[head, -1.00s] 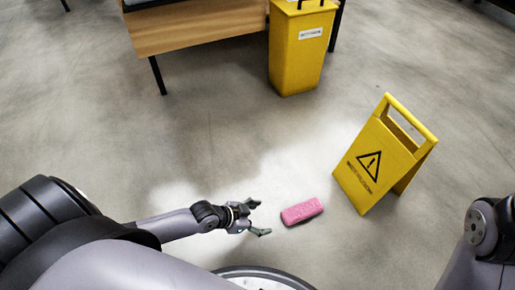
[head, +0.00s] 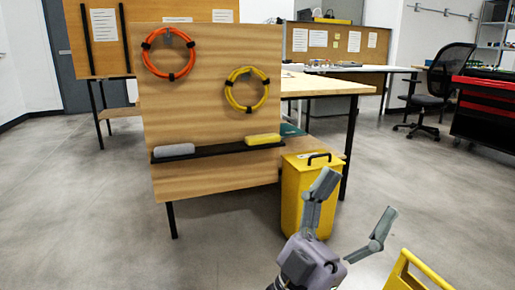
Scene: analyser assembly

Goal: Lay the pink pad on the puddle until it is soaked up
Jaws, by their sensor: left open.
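My left gripper (head: 357,200) is raised in front of the camera at the lower middle, its two fingers spread wide and pointing up. Nothing shows between the fingers. The pink pad and the puddle are both out of view. My right gripper is not in view. The top of the yellow warning sign (head: 408,268) shows at the bottom edge, right of the left gripper.
A wooden panel (head: 205,110) carries an orange cable coil (head: 147,52), a yellow coil (head: 229,92) and a dark shelf (head: 215,150) with a grey and a yellow block. A yellow bin (head: 292,205) stands behind the gripper. Floor (head: 90,220) at left is clear.

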